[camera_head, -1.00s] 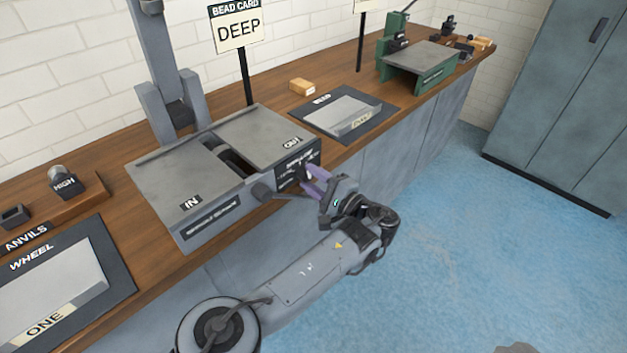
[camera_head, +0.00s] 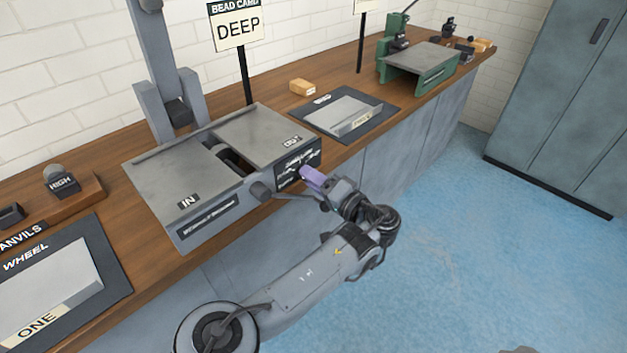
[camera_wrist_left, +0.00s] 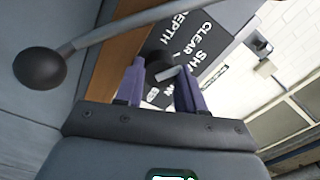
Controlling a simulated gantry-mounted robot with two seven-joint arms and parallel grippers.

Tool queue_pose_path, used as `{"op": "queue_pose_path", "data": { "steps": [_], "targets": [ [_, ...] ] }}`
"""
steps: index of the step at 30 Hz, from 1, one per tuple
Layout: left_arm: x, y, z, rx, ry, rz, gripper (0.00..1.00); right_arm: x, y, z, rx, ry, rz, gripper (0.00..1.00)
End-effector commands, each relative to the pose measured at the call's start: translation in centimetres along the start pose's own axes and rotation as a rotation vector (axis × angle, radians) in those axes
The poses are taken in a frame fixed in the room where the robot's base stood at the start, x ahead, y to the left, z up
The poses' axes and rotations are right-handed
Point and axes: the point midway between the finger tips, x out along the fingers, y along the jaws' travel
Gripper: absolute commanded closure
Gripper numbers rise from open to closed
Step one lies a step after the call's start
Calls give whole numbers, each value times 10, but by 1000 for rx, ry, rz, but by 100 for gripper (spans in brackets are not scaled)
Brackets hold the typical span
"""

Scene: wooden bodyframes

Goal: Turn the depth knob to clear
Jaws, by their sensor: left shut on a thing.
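The grey machine (camera_head: 262,140) on the bench has a black front panel (camera_head: 298,162) with white lettering. In the left wrist view the panel (camera_wrist_left: 200,45) reads DEPTH, CLEAR and a partly covered word starting "SHA". The dark depth knob (camera_wrist_left: 159,62) with a pale pointer bar sits on it, between my purple fingertips. My left gripper (camera_head: 308,176) is at the panel, shut on the knob; it also shows in the left wrist view (camera_wrist_left: 160,80). The fingers hide part of the lettering. Which mark the pointer meets I cannot tell. My right gripper is out of view.
A lever with a dark ball end (camera_wrist_left: 40,68) passes close beside my left gripper. A card reading DEEP (camera_head: 238,32) stands behind the machine. A tray (camera_head: 345,115) and a green machine (camera_head: 420,65) stand farther right. The floor in front is clear.

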Motion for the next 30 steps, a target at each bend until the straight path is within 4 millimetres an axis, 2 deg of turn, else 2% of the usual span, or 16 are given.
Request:
{"op": "queue_pose_path", "data": {
  "steps": [19, 20, 21, 24, 30],
  "targets": [
    [0, 0, 0, -55, 0, 1, 92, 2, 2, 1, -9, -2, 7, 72],
    [0, 0, 0, -55, 0, 1, 59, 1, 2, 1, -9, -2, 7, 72],
    [0, 0, 0, -54, 0, 1, 52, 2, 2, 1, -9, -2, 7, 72],
    [0, 0, 0, -54, 0, 1, 37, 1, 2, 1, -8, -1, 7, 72],
    [0, 0, 0, -53, 0, 0, 36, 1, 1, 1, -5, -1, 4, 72]
  ]
}}
